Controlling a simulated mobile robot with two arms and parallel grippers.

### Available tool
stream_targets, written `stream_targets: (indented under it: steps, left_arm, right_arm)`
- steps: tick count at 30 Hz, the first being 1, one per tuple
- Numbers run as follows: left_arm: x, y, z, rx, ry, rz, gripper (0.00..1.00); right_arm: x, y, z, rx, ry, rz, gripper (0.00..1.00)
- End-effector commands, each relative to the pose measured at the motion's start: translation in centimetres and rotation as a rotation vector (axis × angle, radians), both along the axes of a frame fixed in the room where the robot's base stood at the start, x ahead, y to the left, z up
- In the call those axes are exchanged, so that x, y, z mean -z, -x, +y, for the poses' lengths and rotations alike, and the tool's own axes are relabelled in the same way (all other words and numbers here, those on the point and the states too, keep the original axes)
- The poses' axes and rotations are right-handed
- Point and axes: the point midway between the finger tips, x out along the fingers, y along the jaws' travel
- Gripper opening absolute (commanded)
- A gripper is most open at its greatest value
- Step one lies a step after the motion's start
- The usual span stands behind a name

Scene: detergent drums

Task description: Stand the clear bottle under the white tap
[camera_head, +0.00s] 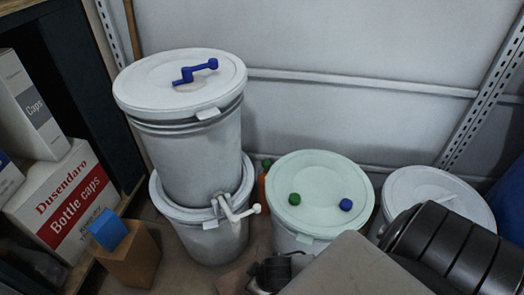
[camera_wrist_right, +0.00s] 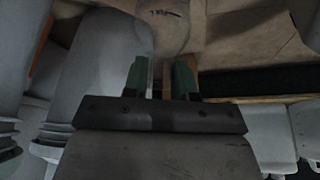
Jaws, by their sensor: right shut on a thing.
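The white tap (camera_head: 238,211) sticks out to the right from the lower part of the stacked white drums (camera_head: 190,150). My right gripper (camera_head: 270,273) is low at the bottom middle, to the right of and nearer than the tap. In the wrist view its two fingers (camera_wrist_right: 161,78) are shut on a pale see-through thing with dark marks, which looks like the clear bottle (camera_wrist_right: 165,18). Only part of the bottle shows there, and its base cannot be made out. In the head view the bottle is hard to tell from the brown floor. My left gripper is not in view.
A drum with a pale green lid (camera_head: 318,185) stands right of the tap, with a green cap (camera_head: 295,199) and a blue cap (camera_head: 346,204) on it. Another white drum (camera_head: 435,190) is further right. Cartons (camera_head: 65,195) and a brown box (camera_head: 130,255) stand left.

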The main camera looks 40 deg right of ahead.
Motion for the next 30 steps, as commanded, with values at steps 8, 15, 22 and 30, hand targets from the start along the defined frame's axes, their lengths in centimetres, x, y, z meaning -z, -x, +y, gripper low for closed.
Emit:
stream_targets:
  steps: [8, 15, 22, 30]
  left_arm:
    - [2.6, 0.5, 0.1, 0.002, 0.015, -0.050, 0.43]
    - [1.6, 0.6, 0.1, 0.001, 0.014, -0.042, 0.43]
    - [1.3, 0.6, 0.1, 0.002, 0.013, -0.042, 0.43]
    - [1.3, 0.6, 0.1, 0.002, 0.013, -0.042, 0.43]
  right_arm:
    - [0.7, -3.4, -0.5, -0.001, -0.001, -0.004, 0.00]
    - [0.3, -6.2, -1.0, 0.001, 0.000, 0.000, 0.00]
    - [0.4, -8.3, -1.3, 0.001, -0.002, -0.001, 0.00]
    - [0.5, -9.3, -1.5, -0.001, -0.002, 0.001, 0.00]
